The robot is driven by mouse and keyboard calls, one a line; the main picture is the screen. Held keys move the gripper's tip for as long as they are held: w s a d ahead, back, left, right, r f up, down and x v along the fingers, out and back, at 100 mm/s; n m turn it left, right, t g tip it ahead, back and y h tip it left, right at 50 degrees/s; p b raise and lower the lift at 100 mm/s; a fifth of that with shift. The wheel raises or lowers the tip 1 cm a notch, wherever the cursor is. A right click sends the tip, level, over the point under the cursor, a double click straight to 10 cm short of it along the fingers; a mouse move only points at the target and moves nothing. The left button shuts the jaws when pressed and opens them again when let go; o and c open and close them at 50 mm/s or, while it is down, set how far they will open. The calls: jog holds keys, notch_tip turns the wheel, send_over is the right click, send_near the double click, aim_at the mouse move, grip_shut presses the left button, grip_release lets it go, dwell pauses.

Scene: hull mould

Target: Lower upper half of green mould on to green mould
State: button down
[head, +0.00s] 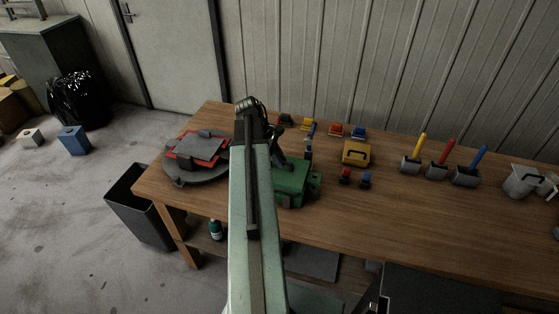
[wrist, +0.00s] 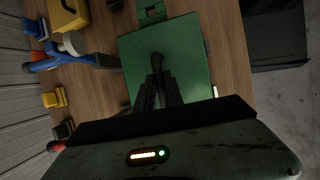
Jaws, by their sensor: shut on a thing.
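The green mould (head: 293,185) stands on the wooden bench, partly hidden behind my arm. Its upper half (wrist: 190,65) fills the middle of the wrist view as a flat green plate with a dark handle (wrist: 157,58). My gripper (wrist: 157,80) is shut on that handle, above the plate. In the head view my gripper (head: 277,150) is mostly hidden by my arm, over the green mould. A green lug (wrist: 151,10) shows beyond the plate's edge. I cannot tell whether there is a gap between the two halves.
A round grey stand with a red and grey mould (head: 197,149) is left of my arm. A yellow case (head: 356,153), a blue tool (wrist: 65,60) and small red and blue blocks (head: 366,180) are close by. The bench front (head: 370,230) is clear.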

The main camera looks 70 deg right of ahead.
jog(key=shift+f+b, duration=1.6)
jog(key=shift+f, duration=0.3)
jog(key=shift+f, duration=0.15)
jog(key=c, duration=1.4)
grip_release()
jog(key=shift+o, duration=0.2)
jog(key=p+v, duration=0.7)
jog(key=v, duration=0.1)
